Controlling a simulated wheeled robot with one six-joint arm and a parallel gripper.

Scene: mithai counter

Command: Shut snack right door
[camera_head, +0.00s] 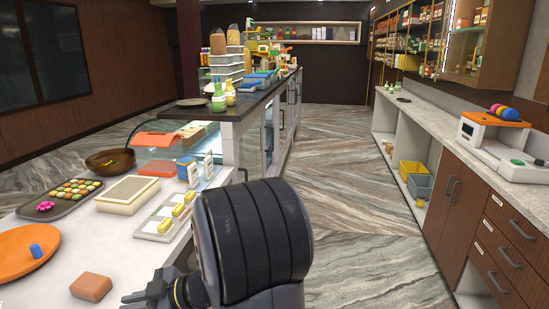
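No door in view is marked as the snack right door, so I cannot tell which one it is. A wooden wall cabinet (513,40) with stocked shelves is at the upper right; a bright vertical edge shows at its left side, and I cannot tell whether a door there stands open. The lower right counter has a wooden door (449,205) with a vertical handle, and it looks closed. My gripper (140,298) is at the bottom, left of my large black arm link, beside the white counter. Its fingers are small and partly cut off, with nothing clearly in them.
A white counter (25,207) on the left holds an orange plate (18,262), a sweets tray (45,209) and an orange-brown block (91,287). A dark-topped counter (240,108) stands in the middle. The marble floor (350,200) between the counters is clear. A machine (495,135) stands on the right counter.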

